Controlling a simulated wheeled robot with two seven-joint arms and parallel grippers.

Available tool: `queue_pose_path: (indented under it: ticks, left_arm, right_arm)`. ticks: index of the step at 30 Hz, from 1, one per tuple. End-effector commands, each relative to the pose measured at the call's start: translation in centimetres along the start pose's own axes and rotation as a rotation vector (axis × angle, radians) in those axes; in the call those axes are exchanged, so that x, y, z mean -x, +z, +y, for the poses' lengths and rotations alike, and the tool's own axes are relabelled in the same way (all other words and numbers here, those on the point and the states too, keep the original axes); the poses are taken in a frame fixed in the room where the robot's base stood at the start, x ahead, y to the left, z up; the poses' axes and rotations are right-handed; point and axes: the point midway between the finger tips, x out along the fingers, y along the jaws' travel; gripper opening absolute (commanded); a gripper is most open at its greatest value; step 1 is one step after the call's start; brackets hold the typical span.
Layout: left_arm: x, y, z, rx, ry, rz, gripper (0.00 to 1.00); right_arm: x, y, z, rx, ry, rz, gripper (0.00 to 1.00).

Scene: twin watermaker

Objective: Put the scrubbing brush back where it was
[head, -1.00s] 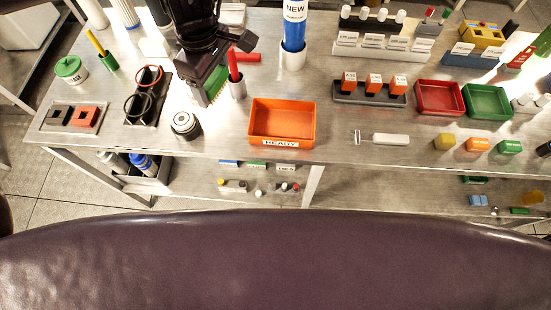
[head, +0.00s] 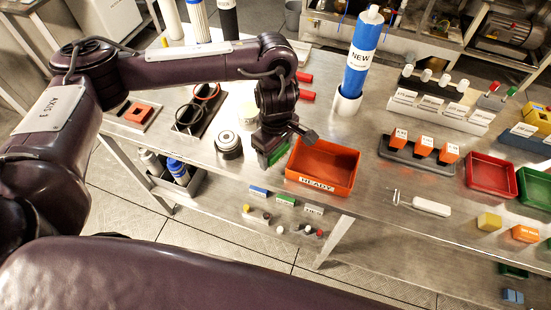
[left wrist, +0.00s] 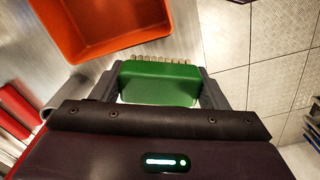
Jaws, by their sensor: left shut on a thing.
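The scrubbing brush (head: 272,157) has a green back. In the head view only a small green part shows beneath my left gripper (head: 279,142), left of the orange READY tray (head: 322,183). In the left wrist view the green brush (left wrist: 158,84) sits between both fingers, with its pale bristles showing along the far edge. My left gripper is shut on it. Tiled floor shows right beside the brush in that view, so it is close to the table's front edge. I cannot tell its height above the table. My right gripper is not in view.
A black round jar (head: 228,146) stands left of the gripper. A tall blue NEW cylinder (head: 359,62) stands behind the READY tray. Black holders with rings (head: 196,112) lie further left. A white-handled tool (head: 431,207) lies right, with bare table around it.

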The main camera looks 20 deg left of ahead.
Motion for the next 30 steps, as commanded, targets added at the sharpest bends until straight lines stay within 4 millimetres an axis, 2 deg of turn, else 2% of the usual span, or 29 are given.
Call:
queue_pose_path:
  ticks: [10, 23, 24, 26, 30]
  left_arm:
    - [-3.8, 0.1, -0.1, 0.0, -0.002, -0.002, 0.46]
    - [-4.4, 0.0, 0.0, -0.001, 0.0, 0.001, 0.46]
    - [-4.3, 0.0, 0.0, -0.001, 0.0, 0.001, 0.7]
    - [-4.3, 0.0, 0.0, -0.001, 0.0, 0.001, 0.77]
    - [-4.3, 0.0, 0.0, -0.001, 0.0, 0.0, 0.77]
  right_arm:
    - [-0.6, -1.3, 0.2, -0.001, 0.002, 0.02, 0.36]
    - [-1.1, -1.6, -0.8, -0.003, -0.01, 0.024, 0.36]
    - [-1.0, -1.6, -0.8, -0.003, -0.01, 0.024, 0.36]
    - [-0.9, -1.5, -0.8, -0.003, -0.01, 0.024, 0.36]
    - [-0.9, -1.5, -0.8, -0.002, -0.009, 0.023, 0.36]
